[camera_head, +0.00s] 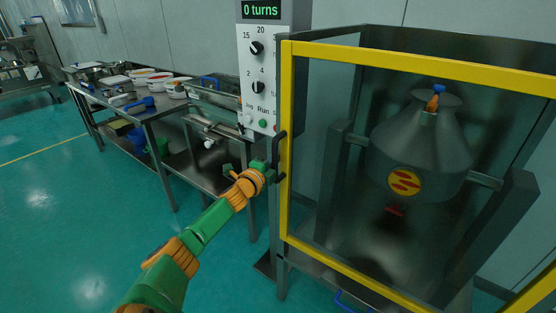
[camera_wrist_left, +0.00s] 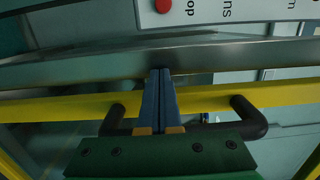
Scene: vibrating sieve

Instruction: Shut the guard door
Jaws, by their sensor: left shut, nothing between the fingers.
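The guard door (camera_head: 287,200) is a yellow frame with a see-through panel at the front of the sieve cabinet. It stands close against the cabinet's front left edge; I cannot tell whether a narrow gap is left. Its black handle (camera_head: 281,150) is on the left upright, and it also shows in the left wrist view (camera_wrist_left: 250,118). My left gripper (camera_head: 273,166) is at this handle. In the left wrist view its fingers (camera_wrist_left: 160,85) are together and empty, between the handle's two ends, pointing across the yellow upright (camera_wrist_left: 205,98). The palm hides part of the handle's bar. My right gripper is out of view.
Behind the door a grey conical vessel (camera_head: 420,150) sits between side brackets. A control box (camera_head: 262,100) with dials reads "0 turns" left of the door. A steel table (camera_head: 155,112) with bowls and tools stands further left. The green floor (camera_head: 70,220) at left is clear.

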